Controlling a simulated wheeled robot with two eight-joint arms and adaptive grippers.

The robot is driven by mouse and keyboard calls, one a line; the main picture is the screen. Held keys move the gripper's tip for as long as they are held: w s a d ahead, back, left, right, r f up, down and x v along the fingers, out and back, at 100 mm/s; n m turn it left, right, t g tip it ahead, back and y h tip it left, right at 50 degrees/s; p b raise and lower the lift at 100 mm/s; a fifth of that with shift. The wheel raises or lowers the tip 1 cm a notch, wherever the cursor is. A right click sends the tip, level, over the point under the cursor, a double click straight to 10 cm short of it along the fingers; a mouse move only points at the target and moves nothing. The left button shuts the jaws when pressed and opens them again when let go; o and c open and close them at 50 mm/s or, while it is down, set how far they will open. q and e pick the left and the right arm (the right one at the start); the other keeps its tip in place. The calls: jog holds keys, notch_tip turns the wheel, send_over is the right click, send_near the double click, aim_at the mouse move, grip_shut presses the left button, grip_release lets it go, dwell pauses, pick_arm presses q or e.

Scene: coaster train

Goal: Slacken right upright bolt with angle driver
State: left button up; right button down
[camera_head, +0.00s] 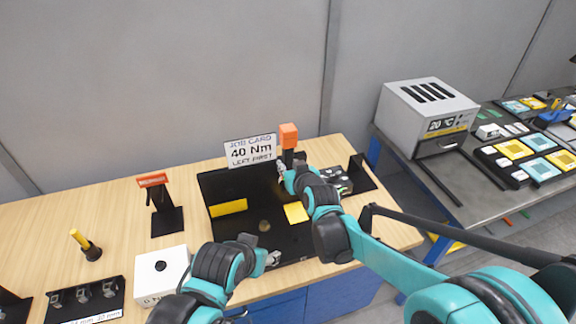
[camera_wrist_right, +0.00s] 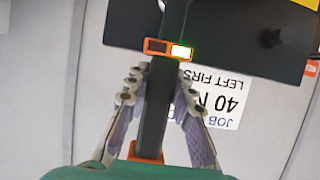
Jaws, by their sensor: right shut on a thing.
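The angle driver (camera_head: 288,137) has an orange end block and a dark body, and stands roughly upright near the back of the black fixture. My right gripper (camera_head: 283,170) is shut on its dark body. In the right wrist view the driver's body (camera_wrist_right: 158,105) runs between the fingers (camera_wrist_right: 160,78), with a two-part indicator (camera_wrist_right: 168,49) lit on its right half. The black fixture (camera_head: 233,185) has a back panel and two yellow patches. The right upright bolt is not distinguishable. My left gripper (camera_head: 270,259) is low at the fixture's front; its jaws are too small to read.
The job card (camera_head: 251,151) reads 40 Nm, left first. A black stand with an orange top (camera_head: 153,181), a yellow-handled tool (camera_head: 80,240), a white box (camera_head: 162,274) and a socket rack (camera_head: 85,298) stand left. A grey oven-like box (camera_head: 428,112) is on the right bench.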

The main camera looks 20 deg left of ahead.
jog(key=shift+w+a+r, duration=0.1)
jog(key=shift+w+a, duration=0.3)
jog(key=shift+w, duration=0.25)
dwell(1.6)
jog(key=shift+s+d+b, duration=0.2)
jog(key=shift+s+b, duration=0.05)
jog(key=shift+b, duration=0.15)
dwell(2.0)
